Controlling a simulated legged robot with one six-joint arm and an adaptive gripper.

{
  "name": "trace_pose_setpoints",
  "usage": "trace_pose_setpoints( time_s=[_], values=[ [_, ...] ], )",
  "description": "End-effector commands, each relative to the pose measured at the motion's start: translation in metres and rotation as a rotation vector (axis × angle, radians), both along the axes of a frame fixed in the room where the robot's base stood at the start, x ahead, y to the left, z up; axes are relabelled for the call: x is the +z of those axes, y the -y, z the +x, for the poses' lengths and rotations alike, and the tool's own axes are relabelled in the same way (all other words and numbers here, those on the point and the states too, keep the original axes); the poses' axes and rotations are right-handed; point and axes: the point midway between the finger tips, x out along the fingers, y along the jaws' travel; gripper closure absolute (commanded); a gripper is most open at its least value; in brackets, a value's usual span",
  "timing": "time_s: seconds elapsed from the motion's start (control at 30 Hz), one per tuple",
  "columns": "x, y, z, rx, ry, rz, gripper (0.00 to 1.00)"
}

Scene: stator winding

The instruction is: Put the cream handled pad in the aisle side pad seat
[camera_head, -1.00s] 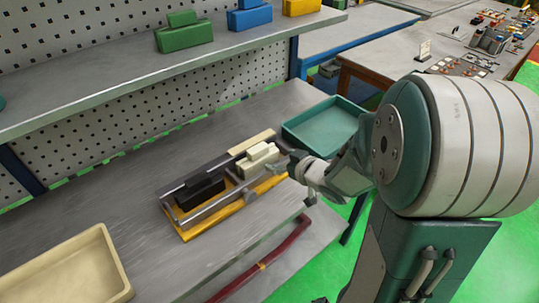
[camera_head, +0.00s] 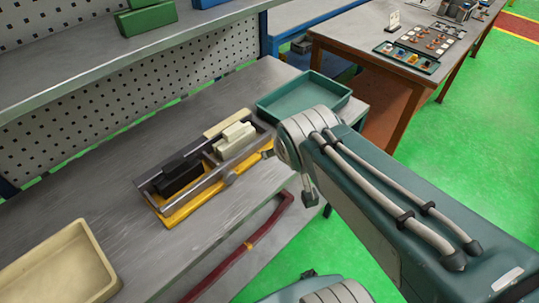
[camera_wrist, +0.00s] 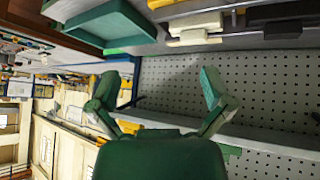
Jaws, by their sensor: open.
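The cream handled pad (camera_head: 235,140) sits in the right end of the yellow-based fixture (camera_head: 172,216) on the grey bench. A black handled pad (camera_head: 180,176) sits in the fixture's left part. In the wrist view the cream pad (camera_wrist: 195,37) shows at the top, with the black pad (camera_wrist: 285,35) right of it. My gripper (camera_wrist: 160,85) is open, its green fingers wide apart with nothing between them, and clear of the cream pad. In the head view my arm hides the gripper. I cannot tell whether the cream pad is fully down in its seat.
A teal tray (camera_head: 340,102) stands behind the fixture's right end. A cream tray (camera_head: 85,232) is at the front left. A shelf (camera_head: 90,84) with green and blue blocks runs above, before a perforated panel.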

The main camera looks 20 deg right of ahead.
Motion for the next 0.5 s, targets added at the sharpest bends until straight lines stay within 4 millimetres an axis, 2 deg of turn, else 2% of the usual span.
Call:
trace_pose_setpoints(
  time_s=[0.03,0.1,0.2,0.3,0.5],
  values=[
    [0.005,-0.011,-0.017,0.010,-0.033,0.032,0.00],
    [0.007,-0.024,-0.037,0.027,-0.089,0.076,0.00],
    [0.008,-0.037,-0.059,0.054,-0.147,0.120,0.00],
    [0.008,-0.043,-0.069,0.067,-0.175,0.141,0.00],
    [0.008,-0.044,-0.070,0.068,-0.181,0.144,0.00]
  ],
)
